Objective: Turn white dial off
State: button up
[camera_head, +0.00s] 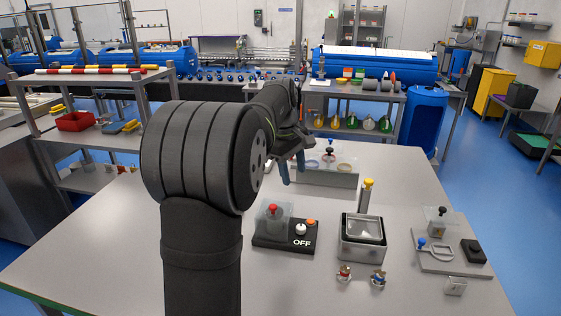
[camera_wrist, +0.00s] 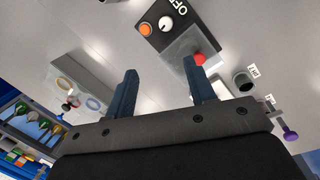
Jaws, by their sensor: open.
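The white dial (camera_head: 301,229) is a small round knob on a black control box (camera_head: 270,243) on the table, just above the white "OFF" label (camera_head: 302,243). An orange button or lamp (camera_head: 310,222) sits beside it. A red button (camera_head: 272,209) stands on the box's left part behind a clear cover. The wrist view shows the dial (camera_wrist: 165,22) near the top, beyond the fingertips, with the red button (camera_wrist: 199,58) nearer. My gripper (camera_wrist: 160,66) is open and empty, its two blue fingers apart. In the head view my gripper (camera_head: 285,172) hangs above and behind the box, not touching it.
Right of the box stands a metal tub (camera_head: 362,238) with a yellow-topped post (camera_head: 367,190) behind it. A grey plate (camera_head: 450,255) with a blue-knobbed handle lies farther right. A clear-fronted stand (camera_head: 325,172) is behind my gripper. The front left table is bare.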

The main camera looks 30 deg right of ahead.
jog(key=m, duration=0.4)
jog(key=w+a+r+m+h, duration=0.1)
jog(key=m, duration=0.3)
jog(key=w+a+r+m+h, duration=0.1)
jog(key=m, duration=0.2)
jog(key=shift+w+a+m, duration=0.2)
jog(key=shift+m, duration=0.2)
jog(key=n+y, duration=0.4)
jog(key=n, duration=1.2)
send_near(301, 226)
jog(key=shift+t, duration=0.4)
jog(key=f, duration=0.8)
jog(key=shift+s+a+f, duration=0.15)
jog(key=shift+s+f, duration=0.1)
jog(key=shift+s, duration=0.1)
